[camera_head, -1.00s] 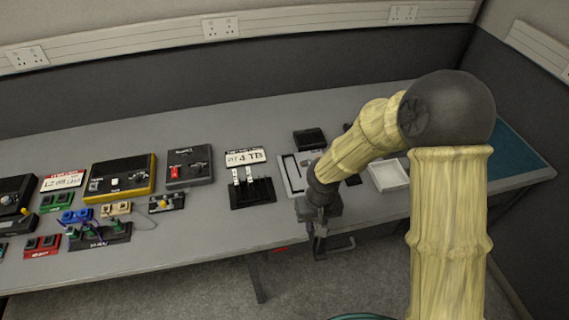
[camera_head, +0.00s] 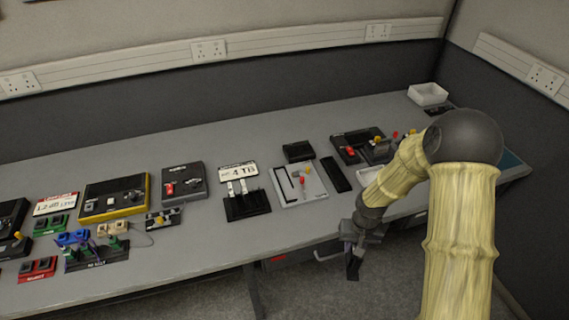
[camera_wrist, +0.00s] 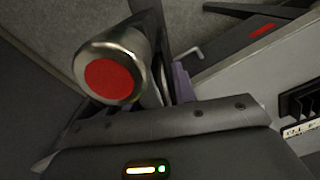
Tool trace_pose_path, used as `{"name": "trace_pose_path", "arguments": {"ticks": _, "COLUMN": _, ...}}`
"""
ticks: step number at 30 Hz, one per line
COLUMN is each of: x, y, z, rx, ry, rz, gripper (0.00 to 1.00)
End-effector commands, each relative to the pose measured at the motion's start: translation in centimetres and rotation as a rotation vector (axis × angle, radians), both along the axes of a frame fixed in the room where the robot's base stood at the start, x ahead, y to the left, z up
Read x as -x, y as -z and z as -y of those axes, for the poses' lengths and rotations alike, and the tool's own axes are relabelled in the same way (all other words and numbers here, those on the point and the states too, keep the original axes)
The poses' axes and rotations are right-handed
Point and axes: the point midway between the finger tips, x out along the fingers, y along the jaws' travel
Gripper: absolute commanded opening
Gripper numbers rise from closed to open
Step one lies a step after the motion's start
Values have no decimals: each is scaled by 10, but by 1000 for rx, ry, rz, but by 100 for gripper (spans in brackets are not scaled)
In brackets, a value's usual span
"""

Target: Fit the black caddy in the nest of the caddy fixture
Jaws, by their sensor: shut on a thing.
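My gripper (camera_head: 352,252) is in front of the bench's front edge, to the right of its middle, pointing down. A light grey plate with a black L-shaped strip and red and yellow knobs, likely the caddy fixture (camera_head: 312,188), lies on the bench behind and left of my gripper. The gripper is apart from it. In the wrist view a metal cylinder with a red end blocks much of the view of the fingers.
A black box (camera_head: 298,151) and a long black bar (camera_head: 335,174) lie by the plate. A black stand (camera_head: 247,206) with a 4 TB label is to its left. A dark unit (camera_head: 358,146) with coloured knobs is behind my arm. A white tray (camera_head: 428,94) stands at the back right.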

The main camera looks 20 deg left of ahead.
Motion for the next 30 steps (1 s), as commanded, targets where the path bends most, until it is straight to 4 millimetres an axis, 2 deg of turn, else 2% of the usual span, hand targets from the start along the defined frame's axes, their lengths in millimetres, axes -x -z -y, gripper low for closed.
{"name": "trace_pose_path", "arguments": {"ticks": 1, "x": -6, "y": 6, "z": 17, "rx": 2, "ry": 37, "rz": -1, "gripper": 5}}
{"name": "trace_pose_path", "arguments": {"ticks": 9, "x": -27, "y": 38, "z": 99, "rx": 9, "ry": 207, "rz": 2, "gripper": 5}}
{"name": "trace_pose_path", "arguments": {"ticks": 15, "x": -31, "y": 54, "z": 143, "rx": 15, "ry": 291, "rz": 5, "gripper": 5}}
{"name": "trace_pose_path", "arguments": {"ticks": 19, "x": -31, "y": 57, "z": 153, "rx": 16, "ry": 310, "rz": 7, "gripper": 5}}
{"name": "trace_pose_path", "arguments": {"ticks": 30, "x": -31, "y": 57, "z": 153, "rx": 17, "ry": 310, "rz": 7, "gripper": 5}}
